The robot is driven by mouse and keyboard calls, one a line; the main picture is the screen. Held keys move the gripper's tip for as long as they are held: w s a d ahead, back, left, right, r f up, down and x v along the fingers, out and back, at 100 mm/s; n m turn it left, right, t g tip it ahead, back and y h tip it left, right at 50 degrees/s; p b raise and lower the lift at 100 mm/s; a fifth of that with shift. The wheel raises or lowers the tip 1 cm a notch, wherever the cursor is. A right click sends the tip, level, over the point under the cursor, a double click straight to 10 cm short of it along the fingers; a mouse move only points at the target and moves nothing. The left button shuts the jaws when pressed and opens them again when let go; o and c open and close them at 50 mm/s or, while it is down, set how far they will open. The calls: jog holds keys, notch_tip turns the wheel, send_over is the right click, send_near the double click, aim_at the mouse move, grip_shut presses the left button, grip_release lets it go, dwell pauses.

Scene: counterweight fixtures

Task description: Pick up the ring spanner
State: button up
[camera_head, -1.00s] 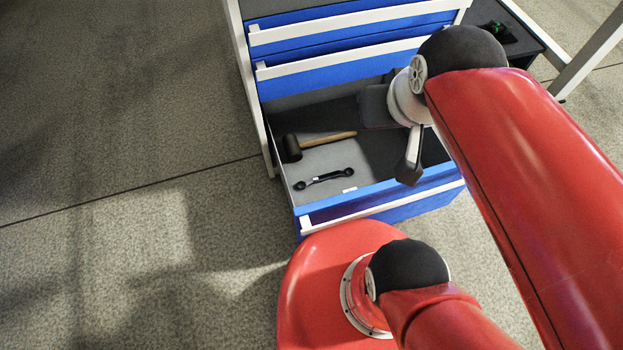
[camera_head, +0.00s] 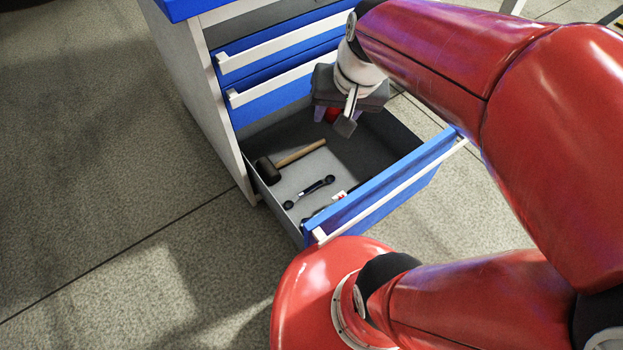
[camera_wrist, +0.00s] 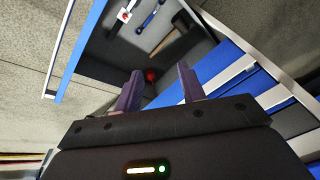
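The ring spanner (camera_head: 309,192), a short dark bar with a ring at each end, lies on the floor of the open drawer (camera_head: 400,183). It also shows at the top of the wrist view (camera_wrist: 150,17), beside the mallet. My gripper (camera_head: 338,118) is above the back part of the drawer, apart from the spanner and behind it. In the wrist view my gripper (camera_wrist: 160,72) has its two purple fingers spread with nothing held between them. A red round thing (camera_wrist: 151,76) shows beyond the gap, lower in the drawer.
A mallet (camera_head: 270,170) with a wooden handle lies behind the spanner. Another dark tool with a red and white label (camera_head: 339,196) lies near the drawer front, partly hidden by it. Shut drawers (camera_head: 285,50) rise behind. The drawer walls surround the tools.

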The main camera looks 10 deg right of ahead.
jog(key=w+f+m+g+y+b, duration=0.1)
jog(key=w+f+m+g+b, duration=0.15)
jog(key=w+f, duration=0.7)
jog(key=m+g+y+b, duration=0.1)
jog(key=m+g+y, duration=0.1)
jog(key=m, duration=0.4)
send_over(315, 186)
jog(key=w+d, duration=0.2)
notch_tip(315, 186, down, 21)
jog(key=f, duration=0.3)
jog(key=f+m, duration=0.1)
jog(key=f, duration=0.2)
jog(key=d+f+m, duration=0.1)
jog(key=f, duration=0.2)
jog(key=shift+s+f+g+b, duration=0.1)
jog(key=shift+s+g+b, duration=0.05)
jog(key=shift+g+b, duration=0.25)
jog(key=x, duration=0.4)
jog(key=b+x, duration=0.1)
jog(key=x, duration=0.3)
jog(key=shift+s+d+f, duration=0.15)
jog(key=shift+d+f, duration=0.05)
grip_shut()
